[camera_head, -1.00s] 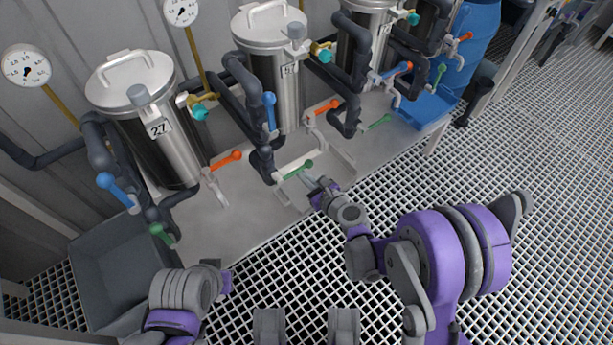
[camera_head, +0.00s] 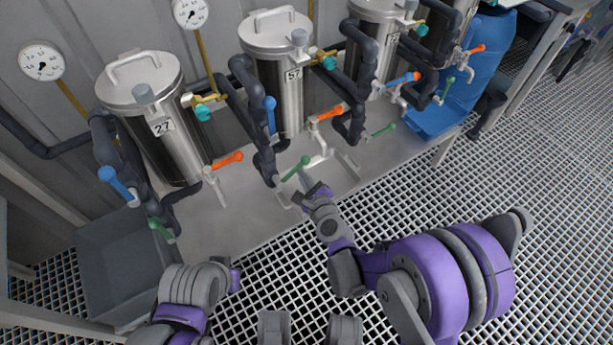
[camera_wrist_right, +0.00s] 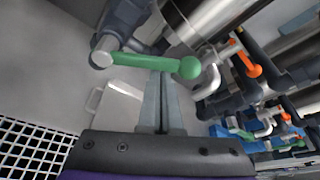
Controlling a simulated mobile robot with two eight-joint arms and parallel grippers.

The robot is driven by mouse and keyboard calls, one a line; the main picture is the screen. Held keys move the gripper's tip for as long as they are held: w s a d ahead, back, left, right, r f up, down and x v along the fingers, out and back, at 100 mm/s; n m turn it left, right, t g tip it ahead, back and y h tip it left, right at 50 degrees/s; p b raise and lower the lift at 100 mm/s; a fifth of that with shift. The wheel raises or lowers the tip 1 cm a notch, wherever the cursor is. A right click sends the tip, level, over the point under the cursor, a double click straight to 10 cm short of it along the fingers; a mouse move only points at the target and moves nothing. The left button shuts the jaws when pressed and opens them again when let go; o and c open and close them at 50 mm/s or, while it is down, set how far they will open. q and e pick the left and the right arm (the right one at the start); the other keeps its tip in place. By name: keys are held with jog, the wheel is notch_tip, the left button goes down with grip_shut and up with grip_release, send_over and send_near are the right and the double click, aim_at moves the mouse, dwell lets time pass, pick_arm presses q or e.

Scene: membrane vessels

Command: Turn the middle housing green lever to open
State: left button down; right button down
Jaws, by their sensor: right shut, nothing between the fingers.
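The middle housing (camera_head: 285,85) is a steel cylinder with a lidded top and a label reading 57. Its green lever (camera_head: 296,168) sits low at the front, slanting up to the right. In the right wrist view the green lever (camera_wrist_right: 145,65) runs across, from its grey pivot on the left to a round knob on the right. My right gripper (camera_head: 307,180) is shut and empty, its fingertips (camera_wrist_right: 162,76) right at the lever near the knob; contact looks likely but is not certain. My left arm shows at the lower left; its fingers cannot be made out.
Housing 27 (camera_head: 165,120) stands left, with its own blue, orange and green levers. Another housing (camera_head: 375,60) stands right. The middle housing's blue lever (camera_head: 269,112) and orange lever (camera_head: 330,112) are close by. A grey bin (camera_head: 110,265) is at left; grating floor (camera_head: 540,150) is open at right.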

aim_at(292, 173)
jog(key=shift+s+a+r+n+t, duration=0.15)
jog(key=shift+a+r+n+t, duration=0.2)
jog(key=shift+r+n, duration=0.35)
jog(key=shift+s+a+r+n+t+h, duration=0.15)
jog(key=shift+n+t+h, duration=0.15)
jog(key=shift+n, duration=0.3)
jog(key=n, duration=0.1)
jog(key=s+a+r+n+t, duration=0.1)
jog(key=n, duration=0.2)
jog(key=shift+s+a+r+t+h, duration=0.15)
jog(key=shift+a+r+t+h, duration=0.1)
jog(key=shift+a+r+h, duration=0.1)
jog(key=shift+s+a+r, duration=0.3)
jog(key=shift+s+a, duration=0.2)
jog(key=shift+a, duration=0.15)
